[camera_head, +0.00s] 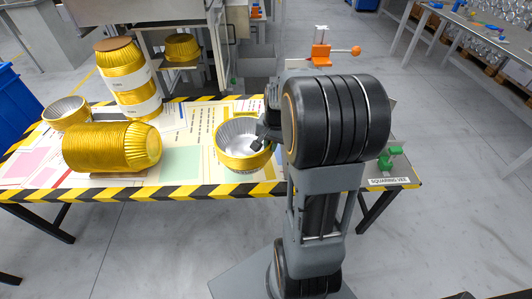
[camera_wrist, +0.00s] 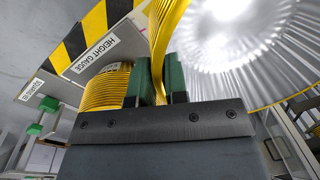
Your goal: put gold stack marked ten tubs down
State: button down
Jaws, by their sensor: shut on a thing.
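A short gold tub stack (camera_head: 232,158), open side up with a silver inside, is at the right part of the table. My gripper (camera_head: 260,144) is shut on its right wall. In the wrist view my gripper's green-padded fingers (camera_wrist: 160,80) pinch the gold wall (camera_wrist: 164,30), with the silver inside (camera_wrist: 245,45) to the right. I cannot tell whether the stack touches the table. A long gold stack (camera_head: 105,148) lies on its side at the left. A tall gold stack with white bands (camera_head: 130,82) stands behind it. No ten mark is readable.
A small silver-lined tub (camera_head: 67,112) is at the table's left end. The table has a striped black-and-yellow edge (camera_head: 190,192). Green blocks (camera_head: 390,157) are by the squaring vee label at the right. An orange-handled device (camera_head: 321,52) stands behind. Flat sheets lie between the stacks.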

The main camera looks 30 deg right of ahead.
jog(key=w+f, duration=0.1)
jog(key=f, duration=0.1)
jog(key=w+d+f, duration=0.1)
jog(key=w+f, duration=0.1)
jog(key=w+f+b, duration=0.1)
jog(key=f, duration=0.1)
jog(key=shift+w+d+f, duration=0.1)
jog(key=shift+w+d, duration=0.25)
jog(key=shift+f+b, duration=0.3)
jog(key=shift+f, duration=1.2)
jog(key=c, duration=1.1)
grip_release()
jog(key=shift+c, duration=0.2)
